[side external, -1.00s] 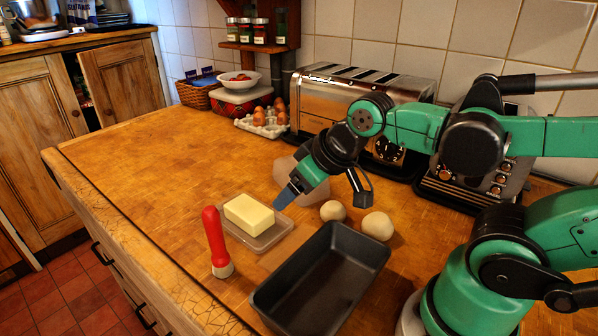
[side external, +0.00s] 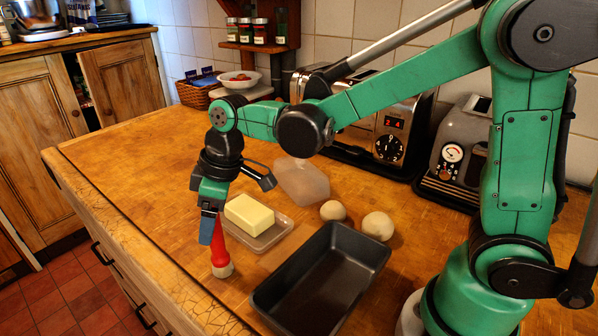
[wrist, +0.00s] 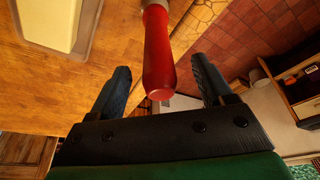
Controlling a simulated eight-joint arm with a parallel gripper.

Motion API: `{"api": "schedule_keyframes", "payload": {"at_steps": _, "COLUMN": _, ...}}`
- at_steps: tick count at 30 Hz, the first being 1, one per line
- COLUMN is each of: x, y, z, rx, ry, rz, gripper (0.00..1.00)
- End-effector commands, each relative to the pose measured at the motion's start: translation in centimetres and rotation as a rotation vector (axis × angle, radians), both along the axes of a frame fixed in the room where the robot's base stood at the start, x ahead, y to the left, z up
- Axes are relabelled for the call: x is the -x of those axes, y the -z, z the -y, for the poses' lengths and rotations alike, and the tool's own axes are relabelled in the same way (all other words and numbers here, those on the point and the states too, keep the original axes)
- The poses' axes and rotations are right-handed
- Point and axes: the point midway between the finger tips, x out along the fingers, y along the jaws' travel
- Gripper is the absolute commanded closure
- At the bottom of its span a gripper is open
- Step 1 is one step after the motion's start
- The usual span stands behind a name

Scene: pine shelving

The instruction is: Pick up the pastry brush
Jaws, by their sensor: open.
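The pastry brush has a red handle and pale bristles. In the side view the brush (side external: 220,256) stands upright on its bristles on the wooden worktop, left of the butter dish. My gripper (side external: 208,232) is over it, pointing down, and hides the top of the handle. In the wrist view the red handle (wrist: 158,55) reaches in between the two blue fingers of my gripper (wrist: 161,88). The fingers are open, with a gap on both sides of the handle.
A butter block (side external: 249,214) on a grey dish (side external: 268,238) sits close to the right of the brush. A dark loaf tin (side external: 262,298) and two dough balls (side external: 378,226) are further right. The worktop's front edge is near the brush. Free wood lies behind it.

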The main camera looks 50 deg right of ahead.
Motion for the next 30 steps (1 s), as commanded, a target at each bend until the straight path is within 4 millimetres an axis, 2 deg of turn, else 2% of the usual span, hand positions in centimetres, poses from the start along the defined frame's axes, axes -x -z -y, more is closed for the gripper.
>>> {"api": "schedule_keyframes", "payload": {"at_steps": 6, "x": -0.5, "y": 2.0, "z": -0.4, "rx": 0.0, "ry": 0.002, "rz": 0.0, "gripper": 0.27}}
{"api": "schedule_keyframes", "payload": {"at_steps": 15, "x": -0.5, "y": 2.2, "z": -0.4, "rx": -0.001, "ry": 0.003, "rz": 0.001, "gripper": 0.27}}
{"api": "schedule_keyframes", "payload": {"at_steps": 21, "x": -0.5, "y": 2.2, "z": -0.4, "rx": -0.001, "ry": 0.003, "rz": 0.001, "gripper": 0.84}}
{"api": "schedule_keyframes", "payload": {"at_steps": 23, "x": -0.5, "y": 2.2, "z": -0.4, "rx": -0.001, "ry": 0.003, "rz": 0.001, "gripper": 1.0}}
{"api": "schedule_keyframes", "payload": {"at_steps": 30, "x": -0.5, "y": 2.2, "z": -0.4, "rx": -0.001, "ry": 0.003, "rz": 0.001, "gripper": 1.0}}
